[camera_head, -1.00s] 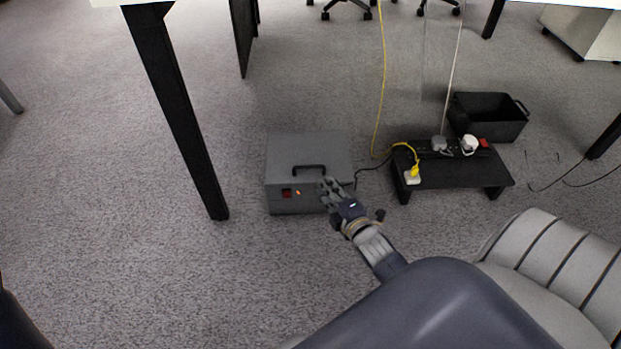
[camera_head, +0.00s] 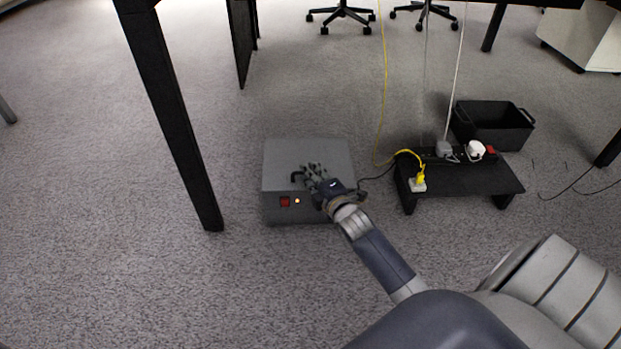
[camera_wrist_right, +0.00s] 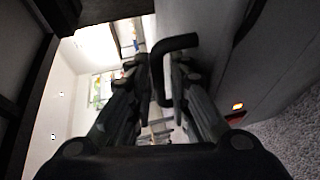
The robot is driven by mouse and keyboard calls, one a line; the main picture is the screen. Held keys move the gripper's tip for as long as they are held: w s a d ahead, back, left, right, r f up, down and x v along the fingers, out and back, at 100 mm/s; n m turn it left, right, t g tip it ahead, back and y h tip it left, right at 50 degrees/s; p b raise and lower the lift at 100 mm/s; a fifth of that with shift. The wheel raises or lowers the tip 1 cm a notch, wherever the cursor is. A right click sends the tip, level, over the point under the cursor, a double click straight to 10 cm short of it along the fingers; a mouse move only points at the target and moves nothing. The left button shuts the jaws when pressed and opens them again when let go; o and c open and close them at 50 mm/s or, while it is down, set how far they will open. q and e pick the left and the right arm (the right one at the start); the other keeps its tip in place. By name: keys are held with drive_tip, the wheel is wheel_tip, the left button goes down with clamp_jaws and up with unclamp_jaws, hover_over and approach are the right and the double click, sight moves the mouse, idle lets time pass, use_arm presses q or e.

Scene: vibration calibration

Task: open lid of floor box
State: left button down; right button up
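The grey floor box (camera_head: 280,165) stands on the carpet with its lid shut. A black handle (camera_head: 296,176) sits on top of the lid, partly hidden by my right gripper. My right gripper (camera_head: 312,170) is over the top of the box at the handle, its arm coming from the lower right. In the right wrist view the handle (camera_wrist_right: 174,44) shows between the two spread fingers, nearer the right one. The fingers do not look closed on it. My left gripper is not in view.
A red switch (camera_head: 285,202) and a small lit lamp (camera_head: 297,201) are on the box front. A black low stand (camera_head: 470,181) with plugs and cables is to the right, with a black bin (camera_head: 493,127) behind. A table leg (camera_head: 180,130) rises to the left.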

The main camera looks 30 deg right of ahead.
drive_tip(key=shift+w+d, duration=0.1)
drive_tip(key=shift+w, duration=0.25)
clamp_jaws()
